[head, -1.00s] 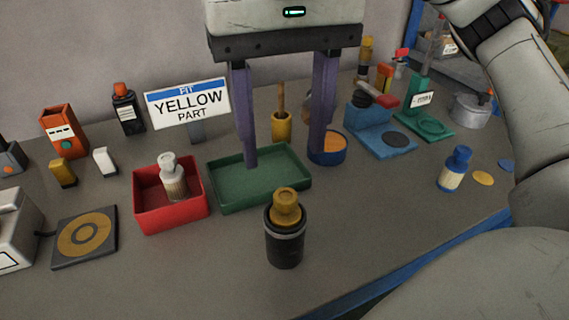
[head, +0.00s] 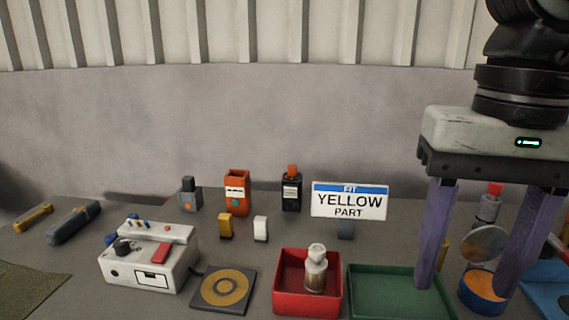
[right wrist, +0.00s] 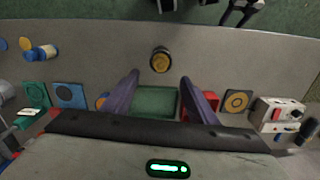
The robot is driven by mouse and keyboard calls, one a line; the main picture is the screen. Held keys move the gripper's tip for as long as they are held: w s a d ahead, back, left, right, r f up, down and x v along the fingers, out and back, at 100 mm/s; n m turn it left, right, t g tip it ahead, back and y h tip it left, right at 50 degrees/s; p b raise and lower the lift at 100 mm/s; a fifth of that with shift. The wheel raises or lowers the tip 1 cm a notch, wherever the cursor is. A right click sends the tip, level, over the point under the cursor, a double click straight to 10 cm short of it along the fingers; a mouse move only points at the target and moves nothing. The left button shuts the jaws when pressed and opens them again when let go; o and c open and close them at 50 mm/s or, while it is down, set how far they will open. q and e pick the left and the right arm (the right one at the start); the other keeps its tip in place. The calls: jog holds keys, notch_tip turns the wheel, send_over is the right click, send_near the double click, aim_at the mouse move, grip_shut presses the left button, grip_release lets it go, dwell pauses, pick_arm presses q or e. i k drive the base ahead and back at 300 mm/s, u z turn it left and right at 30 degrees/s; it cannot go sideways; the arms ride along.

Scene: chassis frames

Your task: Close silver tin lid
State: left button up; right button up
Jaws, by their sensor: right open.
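A round tin (head: 484,296) with a blue side and an orange inside stands at the lower right of the head view. A silvery round lid (head: 484,243) stands tilted up at its back, so the tin is open. My right gripper (head: 465,288) is open and empty, fingers pointing down. Its right finger covers part of the tin's right side and the lid's edge. Its left finger is in front of the green tray. In the right wrist view the open fingers (right wrist: 159,78) show, and a little of the orange tin (right wrist: 102,101) shows beside one finger. My left gripper is out of view.
A green tray (head: 380,309) and a red bin (head: 279,308) holding a pale part stand left of the tin. A "FIT YELLOW PART" sign (head: 350,202) stands behind. A black cylinder with a yellow top (right wrist: 161,60) stands on bare table in the wrist view.

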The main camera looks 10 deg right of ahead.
aim_at(485, 243)
jog(key=k, duration=1)
